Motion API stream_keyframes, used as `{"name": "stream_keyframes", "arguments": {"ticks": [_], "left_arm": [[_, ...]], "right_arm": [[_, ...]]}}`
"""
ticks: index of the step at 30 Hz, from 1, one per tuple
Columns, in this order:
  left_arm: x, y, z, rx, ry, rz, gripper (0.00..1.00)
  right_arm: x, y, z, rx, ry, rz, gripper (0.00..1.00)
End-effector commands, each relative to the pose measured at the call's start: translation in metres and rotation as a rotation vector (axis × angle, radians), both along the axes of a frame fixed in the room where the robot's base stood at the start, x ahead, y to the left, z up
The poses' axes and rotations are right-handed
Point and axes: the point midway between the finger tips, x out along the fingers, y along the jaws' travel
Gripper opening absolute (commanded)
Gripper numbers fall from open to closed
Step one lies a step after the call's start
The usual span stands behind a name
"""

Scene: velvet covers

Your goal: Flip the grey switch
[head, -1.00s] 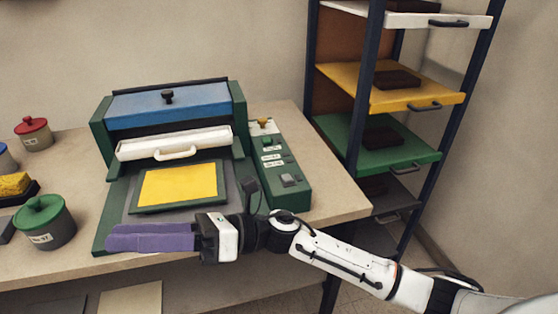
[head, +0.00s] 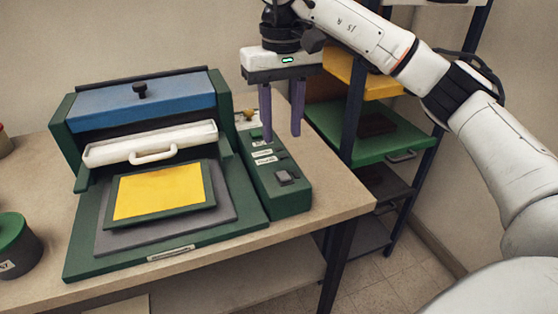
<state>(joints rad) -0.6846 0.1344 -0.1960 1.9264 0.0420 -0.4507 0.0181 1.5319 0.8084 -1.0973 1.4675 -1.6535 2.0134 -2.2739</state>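The grey switch (head: 287,177) is a small square rocker in a dark frame near the front end of the narrow green control box (head: 291,201). The box stands on the table, along the right side of the press. My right gripper (head: 282,138) points down with two purple fingers spread apart and nothing between them. In the picture it is above and behind the switch, over the back half of the box, and apart from the switch. Its fingers hide part of the box top. My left gripper is not in view.
The press (head: 137,104) has a blue lid, a white handled bar and a yellow pad (head: 160,191). A shelf rack (head: 377,143) stands right of the table. A green-lidded jar (head: 14,246) is at left.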

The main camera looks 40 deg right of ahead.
Motion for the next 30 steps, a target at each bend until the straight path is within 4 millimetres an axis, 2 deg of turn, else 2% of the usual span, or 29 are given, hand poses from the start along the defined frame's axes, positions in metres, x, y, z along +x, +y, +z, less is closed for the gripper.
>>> {"name": "stream_keyframes", "arguments": {"ticks": [1, 12, 18, 26, 30], "left_arm": [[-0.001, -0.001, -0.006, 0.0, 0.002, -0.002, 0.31], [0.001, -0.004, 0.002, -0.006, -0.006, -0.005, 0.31], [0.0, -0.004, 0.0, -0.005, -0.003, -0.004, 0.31], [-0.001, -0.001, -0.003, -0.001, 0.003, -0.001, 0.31], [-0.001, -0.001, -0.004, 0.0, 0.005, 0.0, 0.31]], "right_arm": [[-0.001, 0.0, -0.014, 0.001, 0.005, 0.0, 0.36], [-0.001, 0.001, -0.074, 0.003, 0.002, -0.002, 0.36], [0.0, 0.001, -0.087, 0.003, 0.001, -0.002, 0.36], [0.0, 0.001, -0.088, 0.004, 0.0, -0.002, 0.36], [0.0, 0.001, -0.088, 0.004, 0.0, -0.002, 0.12]]}}
